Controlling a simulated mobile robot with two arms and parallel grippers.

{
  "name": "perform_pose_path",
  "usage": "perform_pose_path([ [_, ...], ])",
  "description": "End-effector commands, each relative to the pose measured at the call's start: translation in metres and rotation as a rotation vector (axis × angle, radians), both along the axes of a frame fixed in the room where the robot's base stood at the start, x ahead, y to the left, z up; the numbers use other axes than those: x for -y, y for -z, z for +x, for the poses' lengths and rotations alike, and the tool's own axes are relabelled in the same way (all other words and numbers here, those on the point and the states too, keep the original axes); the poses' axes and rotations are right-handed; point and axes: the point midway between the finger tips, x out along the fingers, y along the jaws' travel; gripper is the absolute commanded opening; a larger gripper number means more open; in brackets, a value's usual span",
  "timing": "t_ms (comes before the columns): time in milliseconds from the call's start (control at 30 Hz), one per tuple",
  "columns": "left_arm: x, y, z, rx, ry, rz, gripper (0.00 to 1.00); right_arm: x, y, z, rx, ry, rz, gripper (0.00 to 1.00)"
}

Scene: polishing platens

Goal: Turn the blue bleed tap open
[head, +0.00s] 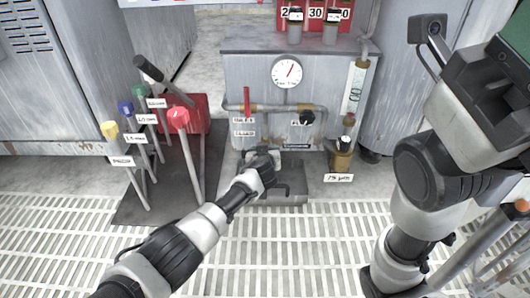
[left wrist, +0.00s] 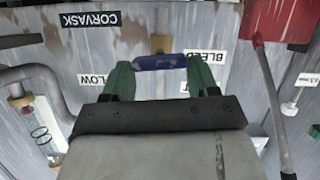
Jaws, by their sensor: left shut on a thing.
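The blue bleed tap (left wrist: 160,62) shows in the left wrist view as a short blue bar. It lies nearly crosswise below a brass fitting (left wrist: 161,43), beside a BLEED label. My left gripper (left wrist: 160,75) is shut on the bar, with one green finger at each of its ends. In the head view my left gripper (head: 264,162) is low at the front of the grey cabinet (head: 240,75) and hides the tap. Only my right arm shows at the right; its fingertips are not visible.
A red-handled lever (head: 247,100), a pipe with a black knob (head: 306,117) and a brass fitting (head: 340,155) are close by on the cabinet. Several coloured levers, including a red-knobbed one (head: 179,120), stand at the left. The grating floor (head: 290,240) in front is open.

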Motion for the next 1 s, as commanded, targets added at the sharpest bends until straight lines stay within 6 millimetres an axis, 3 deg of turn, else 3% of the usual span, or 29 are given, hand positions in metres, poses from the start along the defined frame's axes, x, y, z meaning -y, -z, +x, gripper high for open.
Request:
perform_pose_path([
  [500, -0.0052, 0.0026, -0.0005, -0.002, -0.002, -0.371, 0.36, 0.0000, -0.0001, 0.0004, -0.001, 0.001, 0.000, 0.43],
  [1000, -0.0072, 0.0038, -0.0004, -0.001, -0.001, -0.520, 0.36, 0.0000, -0.0008, 0.0005, -0.001, 0.000, 0.000, 0.43],
])
